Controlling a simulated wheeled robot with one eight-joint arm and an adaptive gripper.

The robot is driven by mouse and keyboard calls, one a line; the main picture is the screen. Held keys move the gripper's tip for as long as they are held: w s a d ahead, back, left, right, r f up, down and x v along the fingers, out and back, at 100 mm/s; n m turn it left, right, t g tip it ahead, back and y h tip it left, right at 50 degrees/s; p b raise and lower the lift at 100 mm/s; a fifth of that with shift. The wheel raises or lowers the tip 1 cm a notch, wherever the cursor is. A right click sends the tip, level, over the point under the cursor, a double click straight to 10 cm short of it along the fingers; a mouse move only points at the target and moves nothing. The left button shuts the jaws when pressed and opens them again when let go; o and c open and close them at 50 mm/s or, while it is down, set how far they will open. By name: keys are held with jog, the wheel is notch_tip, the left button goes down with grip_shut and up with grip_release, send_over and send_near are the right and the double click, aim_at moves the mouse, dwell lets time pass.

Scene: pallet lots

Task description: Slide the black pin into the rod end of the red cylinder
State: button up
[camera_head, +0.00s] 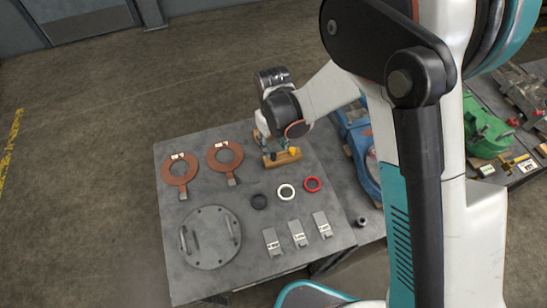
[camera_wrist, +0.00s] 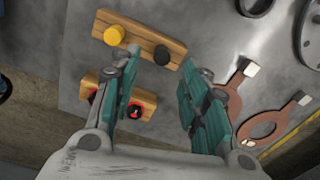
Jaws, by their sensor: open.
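In the head view my gripper (camera_head: 272,146) points down over the wooden block (camera_head: 287,158) at the back of the table. The black pin is hard to make out there. I cannot identify the red cylinder or its rod end in either view.
A second wooden block (camera_wrist: 145,100) holds red and black pieces. The grey table (camera_head: 180,220) also bears copper rings (camera_head: 181,169), a round plate (camera_head: 211,237), small black, white and red rings (camera_head: 312,184) and labelled grey blocks (camera_head: 298,233). A blue machine (camera_head: 360,150) stands close at the right.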

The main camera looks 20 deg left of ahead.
aim_at(274, 154)
notch_tip(274, 154, down, 5)
jog(key=shift+s+d+f+b, duration=0.1)
jog(key=shift+s+b, duration=0.05)
jog(key=shift+b, duration=1)
grip_shut()
jog(key=shift+r, duration=0.2)
